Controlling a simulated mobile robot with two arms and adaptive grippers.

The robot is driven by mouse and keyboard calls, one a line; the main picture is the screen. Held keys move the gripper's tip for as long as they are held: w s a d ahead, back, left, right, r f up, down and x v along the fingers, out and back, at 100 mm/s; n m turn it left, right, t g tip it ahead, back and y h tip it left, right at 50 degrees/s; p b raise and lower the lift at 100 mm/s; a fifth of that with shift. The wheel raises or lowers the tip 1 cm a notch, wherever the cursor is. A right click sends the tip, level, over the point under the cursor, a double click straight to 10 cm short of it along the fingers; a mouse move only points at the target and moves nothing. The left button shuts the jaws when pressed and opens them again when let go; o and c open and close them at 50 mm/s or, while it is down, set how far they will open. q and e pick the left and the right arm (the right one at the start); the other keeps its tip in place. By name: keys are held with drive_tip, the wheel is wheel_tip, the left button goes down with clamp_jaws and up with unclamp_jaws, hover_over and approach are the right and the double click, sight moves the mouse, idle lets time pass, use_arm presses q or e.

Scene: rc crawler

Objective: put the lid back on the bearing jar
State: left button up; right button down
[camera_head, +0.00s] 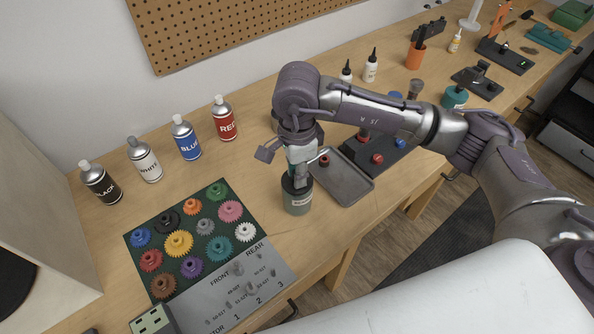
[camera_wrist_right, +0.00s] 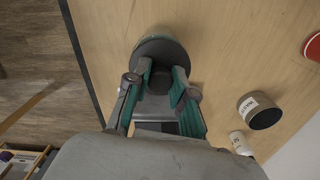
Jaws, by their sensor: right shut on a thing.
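The bearing jar (camera_head: 298,206), a small grey-green jar with a pale label, stands upright near the front edge of the bench. The dark round lid (camera_head: 288,186) is at the jar's mouth, under my right gripper (camera_head: 299,178). In the right wrist view the lid (camera_wrist_right: 150,47) is a dark disc with a knob, and the right gripper (camera_wrist_right: 159,82) is shut on that knob from above. A greenish rim shows around the disc's far edge. I cannot tell whether the lid touches the jar all round. My left gripper is not in view.
A grey tray (camera_head: 350,186) lies just right of the jar. A gear board (camera_head: 206,262) is on the left, with spray cans such as the red one (camera_head: 224,120) behind. In the wrist view a labelled dark container (camera_wrist_right: 262,112) stands nearby.

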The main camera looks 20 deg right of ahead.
drive_tip(key=shift+c, duration=2.1)
unclamp_jaws()
drive_tip(key=shift+r, duration=0.1)
drive_tip(key=shift+r+p, duration=1.35)
drive_tip(key=shift+r, duration=2.05)
clamp_jaws()
